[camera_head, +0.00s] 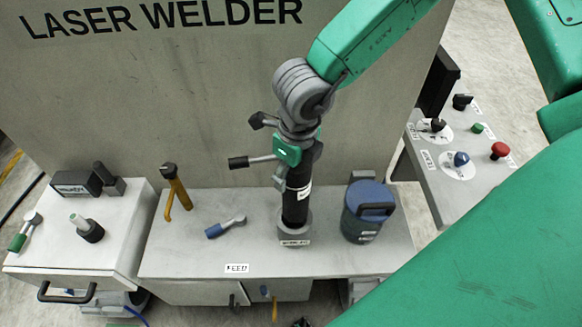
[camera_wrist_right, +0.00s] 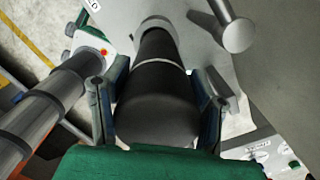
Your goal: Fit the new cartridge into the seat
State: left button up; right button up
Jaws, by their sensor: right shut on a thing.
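My right gripper (camera_head: 292,178) is shut around the upper part of the cartridge. In the right wrist view the cartridge (camera_wrist_right: 158,85) lies between the dark green fingers of the right gripper (camera_wrist_right: 160,92), with the grey seat ring (camera_wrist_right: 156,24) at its far end. My left gripper is not in view.
A side cabinet (camera_head: 75,260) is at left and a button panel (camera_head: 455,160) at right. The welder wall (camera_head: 200,90) rises behind.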

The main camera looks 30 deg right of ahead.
aim_at(291, 202)
jog(key=shift+a+f, duration=0.1)
jog(key=shift+f, duration=0.45)
jog(key=shift+a, duration=0.15)
jog(key=shift+s+p, duration=0.1)
jog(key=shift+p, duration=0.5)
dwell(1.4)
jog(key=shift+f+b, duration=2.95)
jog(key=shift+f, duration=1.75)
jog(key=o, duration=1.6)
